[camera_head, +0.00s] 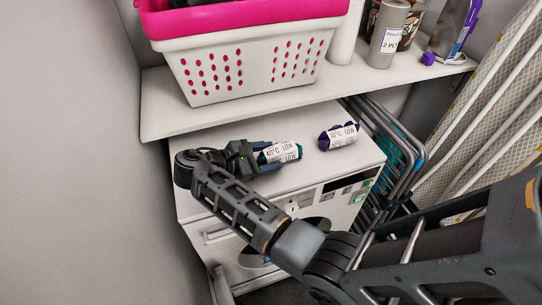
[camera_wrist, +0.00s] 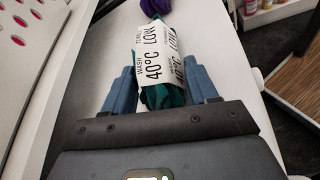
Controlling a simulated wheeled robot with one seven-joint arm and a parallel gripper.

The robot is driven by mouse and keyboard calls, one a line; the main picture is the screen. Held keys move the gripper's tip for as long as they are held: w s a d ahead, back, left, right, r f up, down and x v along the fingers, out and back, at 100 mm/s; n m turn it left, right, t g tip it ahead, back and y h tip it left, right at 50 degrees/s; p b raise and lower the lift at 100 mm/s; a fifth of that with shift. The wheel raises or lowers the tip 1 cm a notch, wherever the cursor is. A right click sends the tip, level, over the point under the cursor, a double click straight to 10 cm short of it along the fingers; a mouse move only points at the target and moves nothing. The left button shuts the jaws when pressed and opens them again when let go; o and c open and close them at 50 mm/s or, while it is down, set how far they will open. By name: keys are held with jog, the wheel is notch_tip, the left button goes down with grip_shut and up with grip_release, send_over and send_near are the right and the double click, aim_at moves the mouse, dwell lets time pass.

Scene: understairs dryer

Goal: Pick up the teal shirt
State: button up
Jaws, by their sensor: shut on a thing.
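The teal shirt (camera_head: 291,153) is a small roll with a white label reading 40°C LOW. It lies at or just above the white top of the dryer (camera_head: 230,203); I cannot tell whether it touches. My gripper (camera_head: 264,157) is shut on it from the left. In the wrist view the blue fingers of my gripper (camera_wrist: 159,78) stand on both sides of the teal shirt (camera_wrist: 165,99). The label covers much of the roll, and the near end is hidden behind the gripper body.
A purple roll (camera_head: 325,142) with a similar label lies to the right. A shelf (camera_head: 160,110) above holds a white and pink basket (camera_head: 255,68), a grey bottle (camera_head: 388,40) and other containers. A folded rack (camera_head: 405,150) and an ironing board (camera_head: 490,100) stand at the right.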

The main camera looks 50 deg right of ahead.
aim_at(282, 145)
notch_tip(282, 145, up, 4)
jog(key=shift+f, duration=0.15)
jog(key=s+d+r, duration=0.2)
jog(key=s, duration=0.1)
jog(key=s+d+r, duration=0.2)
jog(key=s, duration=0.1)
jog(key=s+d+r, duration=0.2)
jog(key=s+r, duration=0.1)
jog(key=shift+s+d, duration=0.25)
jog(key=shift+s, duration=0.1)
